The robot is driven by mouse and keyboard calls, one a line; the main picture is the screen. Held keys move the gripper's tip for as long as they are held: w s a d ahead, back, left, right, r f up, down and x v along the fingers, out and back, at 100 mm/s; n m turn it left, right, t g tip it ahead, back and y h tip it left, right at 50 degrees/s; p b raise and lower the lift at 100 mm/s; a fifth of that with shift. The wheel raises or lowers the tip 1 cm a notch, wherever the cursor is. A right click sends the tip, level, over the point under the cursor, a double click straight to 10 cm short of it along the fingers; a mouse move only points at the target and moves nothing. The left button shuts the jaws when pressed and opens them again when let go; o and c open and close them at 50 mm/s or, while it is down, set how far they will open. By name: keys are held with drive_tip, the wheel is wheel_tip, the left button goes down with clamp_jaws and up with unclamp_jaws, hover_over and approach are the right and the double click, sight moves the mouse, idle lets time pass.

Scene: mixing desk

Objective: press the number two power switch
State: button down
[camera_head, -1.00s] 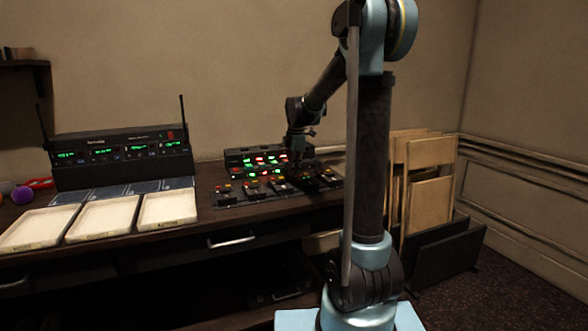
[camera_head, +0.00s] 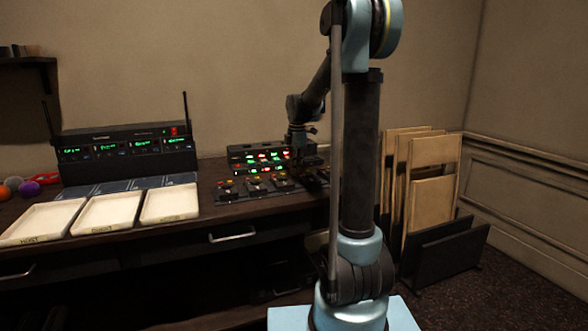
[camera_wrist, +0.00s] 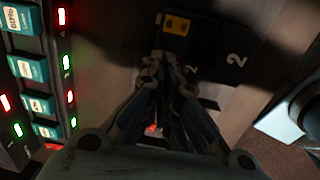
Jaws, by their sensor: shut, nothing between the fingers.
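The power switches sit on a low dark panel (camera_head: 226,197) at the right end of the desk in the head view. My gripper (camera_head: 303,165) is over the right part of this panel; my arm hides some of the switches. In the wrist view my gripper (camera_wrist: 165,62) is shut and empty, with its fingertips just below a black switch with a yellow part (camera_wrist: 177,25). The fingers partly cover another marking. I cannot tell whether the fingertips touch the switch.
A box with red and green lights (camera_head: 250,158) stands behind the switches. Teal-labelled modules (camera_wrist: 30,67) with lights are at left in the wrist view. Three pale trays (camera_head: 107,211) and a radio console (camera_head: 125,148) are on the left. Wooden boards (camera_head: 432,190) lean in a rack at right.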

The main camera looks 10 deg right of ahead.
sight(299, 175)
drive_tip(key=shift+s+d, duration=0.15)
drive_tip(key=shift+s, duration=0.45)
wheel_tip(299, 175, up, 14)
drive_tip(key=s, duration=0.1)
drive_tip(key=shift+s+d, duration=0.2)
idle(0.3)
drive_tip(key=shift+w+r+t, duration=0.2)
drive_tip(key=shift+w+t, duration=0.1)
drive_tip(key=shift+w, duration=0.15)
drive_tip(key=f, duration=0.4)
drive_tip(key=w+f, duration=0.1)
drive_tip(key=f, duration=0.9)
drive_tip(key=shift+w+a, duration=0.2)
drive_tip(key=shift+w, duration=0.1)
